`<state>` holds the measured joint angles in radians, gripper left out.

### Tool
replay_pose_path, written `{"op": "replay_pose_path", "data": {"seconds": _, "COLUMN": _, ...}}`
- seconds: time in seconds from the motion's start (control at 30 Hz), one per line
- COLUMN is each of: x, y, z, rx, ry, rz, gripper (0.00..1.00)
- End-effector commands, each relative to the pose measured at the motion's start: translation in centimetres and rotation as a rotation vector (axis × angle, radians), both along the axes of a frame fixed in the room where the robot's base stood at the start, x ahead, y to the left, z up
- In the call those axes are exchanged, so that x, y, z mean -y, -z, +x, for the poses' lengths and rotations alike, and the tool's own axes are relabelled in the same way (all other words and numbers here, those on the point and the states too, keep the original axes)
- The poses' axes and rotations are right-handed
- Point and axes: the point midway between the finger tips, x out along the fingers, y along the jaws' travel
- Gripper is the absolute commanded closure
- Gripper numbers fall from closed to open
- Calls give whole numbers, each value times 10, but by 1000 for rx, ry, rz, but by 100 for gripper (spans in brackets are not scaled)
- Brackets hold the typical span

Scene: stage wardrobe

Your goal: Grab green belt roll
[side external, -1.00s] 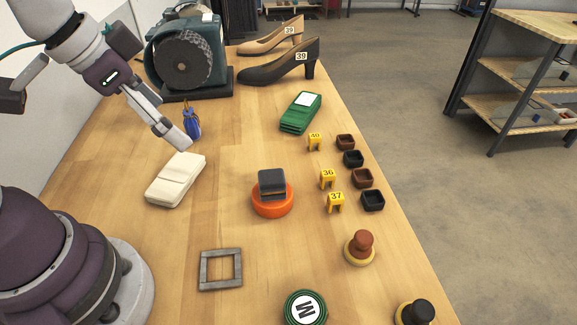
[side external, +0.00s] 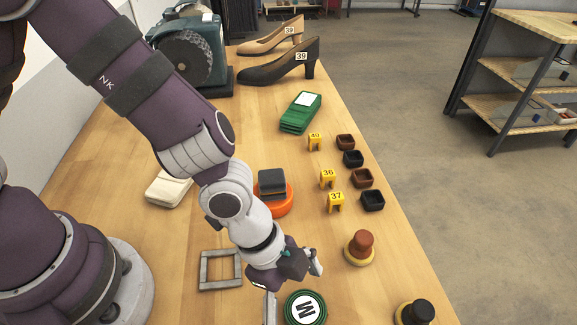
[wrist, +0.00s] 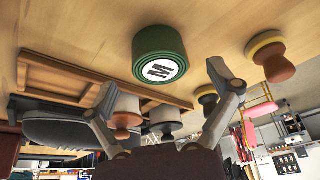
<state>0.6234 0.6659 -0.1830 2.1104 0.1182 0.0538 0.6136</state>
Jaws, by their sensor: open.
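The green belt roll (side external: 305,308) lies flat at the front edge of the side view, with a white label marked M on top. The wrist view also shows the roll (wrist: 160,57), ahead of and roughly between my fingertips. My gripper (side external: 294,286) is open and empty beside the roll, its fingers spread and tilted down toward it. Both fingers show in the wrist view (wrist: 162,85), apart from the roll.
A brown-knobbed brush (side external: 361,248) and a black-knobbed one (side external: 417,312) stand to the right.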

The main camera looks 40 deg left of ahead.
Motion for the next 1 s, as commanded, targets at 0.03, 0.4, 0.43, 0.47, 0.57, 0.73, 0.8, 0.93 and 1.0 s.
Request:
{"op": "replay_pose_path", "data": {"seconds": 0.03, "x": 3, "y": 9, "z": -1, "rx": -5, "ry": 3, "rz": 3, "gripper": 12}}
{"op": "replay_pose_path", "data": {"seconds": 0.4, "x": 9, "y": 22, "z": 2, "rx": 1, "ry": -1, "rz": 0, "gripper": 12}}
{"op": "replay_pose_path", "data": {"seconds": 0.43, "x": 9, "y": 22, "z": 2, "rx": 1, "ry": -1, "rz": 0, "gripper": 15}}
{"op": "replay_pose_path", "data": {"seconds": 0.47, "x": 9, "y": 22, "z": 2, "rx": 1, "ry": -1, "rz": 0, "gripper": 19}}
{"op": "replay_pose_path", "data": {"seconds": 0.57, "x": 9, "y": 22, "z": 2, "rx": 1, "ry": -1, "rz": 0, "gripper": 32}}
{"op": "replay_pose_path", "data": {"seconds": 0.73, "x": 9, "y": 22, "z": 2, "rx": 0, "ry": -1, "rz": 1, "gripper": 55}}
{"op": "replay_pose_path", "data": {"seconds": 0.8, "x": 9, "y": 22, "z": 2, "rx": -1, "ry": -1, "rz": 1, "gripper": 64}}
{"op": "replay_pose_path", "data": {"seconds": 0.93, "x": 9, "y": 22, "z": 2, "rx": -1, "ry": -1, "rz": 1, "gripper": 81}}
{"op": "replay_pose_path", "data": {"seconds": 1.0, "x": 9, "y": 22, "z": 2, "rx": 0, "ry": -1, "rz": 0, "gripper": 82}}
